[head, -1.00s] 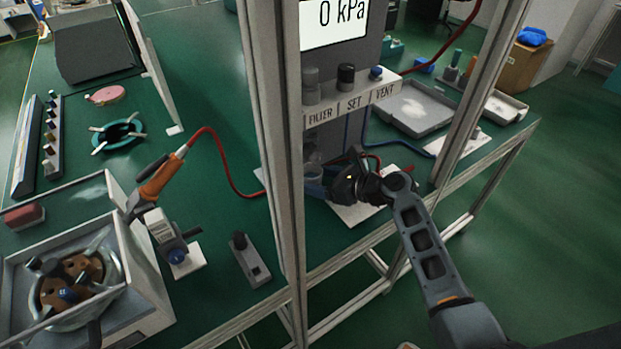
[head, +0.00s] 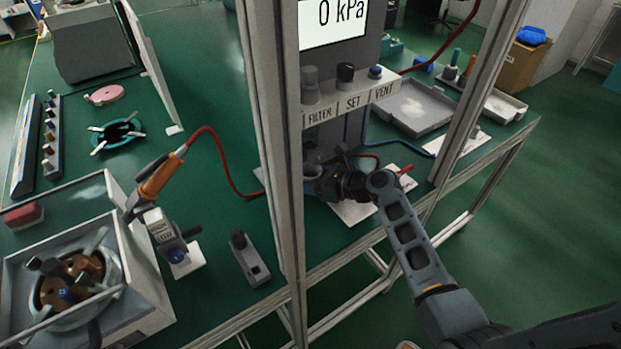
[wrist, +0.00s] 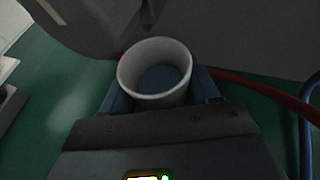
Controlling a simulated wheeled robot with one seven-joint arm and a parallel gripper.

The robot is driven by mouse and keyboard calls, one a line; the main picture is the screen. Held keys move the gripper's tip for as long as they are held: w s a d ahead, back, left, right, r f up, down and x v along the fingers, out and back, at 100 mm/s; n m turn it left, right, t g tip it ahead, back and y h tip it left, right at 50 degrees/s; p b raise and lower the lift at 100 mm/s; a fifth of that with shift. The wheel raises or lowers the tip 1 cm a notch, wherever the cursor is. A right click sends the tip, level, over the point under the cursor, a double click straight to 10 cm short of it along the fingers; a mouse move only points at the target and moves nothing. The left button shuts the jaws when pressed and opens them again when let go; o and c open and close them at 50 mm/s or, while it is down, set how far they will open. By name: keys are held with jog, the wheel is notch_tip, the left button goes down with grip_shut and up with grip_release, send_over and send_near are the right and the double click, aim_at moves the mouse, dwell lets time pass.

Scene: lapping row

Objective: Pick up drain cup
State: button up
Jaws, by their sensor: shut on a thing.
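The drain cup (wrist: 155,97) is a pale, round, open-topped cup with a blue-grey inside, seen from above in the wrist view. My gripper (wrist: 156,101) is shut on it, with a blue finger on each side of the cup. In the head view my gripper (head: 318,183) is beneath the FILTER, SET and VENT panel, beside the frame post. There the cup is hidden by my gripper and the post. I cannot tell whether the cup touches the surface under it.
The labelled panel (head: 350,105) overhangs my gripper. A metal frame post (head: 275,160) stands just left of it. A red hose (wrist: 265,91) and a blue hose (wrist: 305,140) run close by on the right. A white plate (head: 352,211) lies below my gripper.

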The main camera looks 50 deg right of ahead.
jog(key=shift+r, duration=0.15)
jog(key=shift+r+p, duration=0.75)
jog(key=shift+p, duration=0.3)
jog(key=s+d+p, duration=0.1)
jog(key=s, duration=1.5)
jog(key=s+d+p, duration=0.2)
jog(key=s, duration=1.3)
jog(key=shift+s+d+f, duration=0.15)
jog(key=shift+s+d, duration=0.15)
jog(key=shift+s, duration=0.1)
